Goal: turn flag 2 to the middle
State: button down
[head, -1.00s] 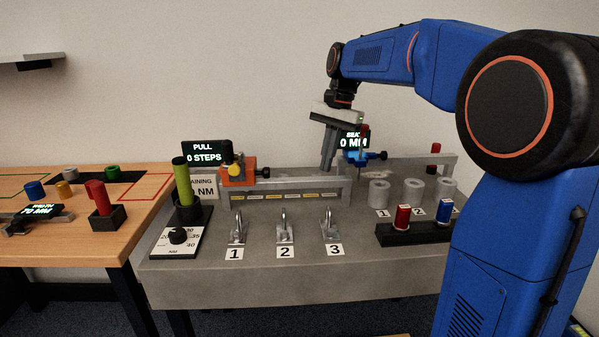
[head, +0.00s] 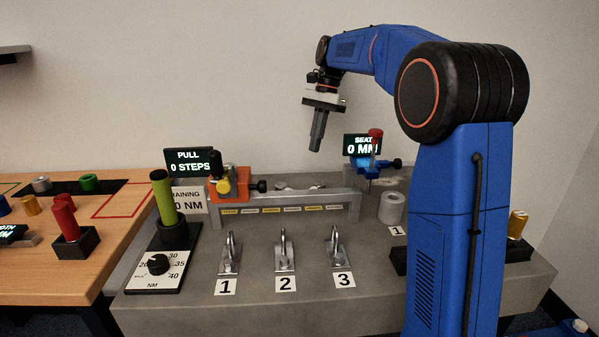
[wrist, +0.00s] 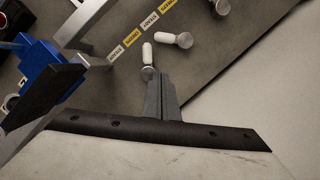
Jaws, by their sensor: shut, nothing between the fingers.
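A metal fitting with an upright loop (head: 284,250) stands behind the plate marked 2 on the grey bench, between similar fittings at 1 (head: 230,253) and 3 (head: 335,248). No part is clearly labelled as a flag, so I cannot tell whether this fitting is flag 2. A grey rail (head: 285,203) behind the fittings carries a row of yellow and white tags. My gripper (head: 316,149) is shut and empty, above and behind the rail, apart from the fittings. In the wrist view my gripper (wrist: 152,72) points toward pale, round-ended metal pins (wrist: 162,38) lying on the bench.
An orange clamp (head: 230,182) stands at the rail's left end and a blue clamp (head: 372,168) at its right. A torque dial (head: 158,264) and green-handled tool (head: 163,198) are at left. A grey cylinder (head: 391,208) stands right.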

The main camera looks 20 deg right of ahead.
jog(key=x, duration=0.9)
jog(key=shift+a, duration=0.1)
jog(key=shift+s+a+f, duration=0.3)
jog(key=shift+a+f, duration=0.1)
jog(key=shift+a, duration=0.2)
jog(key=shift+s+a+f, duration=0.3)
jog(key=shift+a+f, duration=0.1)
jog(key=shift+a, duration=0.2)
jog(key=shift+s+a+f, duration=0.15)
jog(key=shift+s+a, duration=0.15)
jog(key=shift+a, duration=0.25)
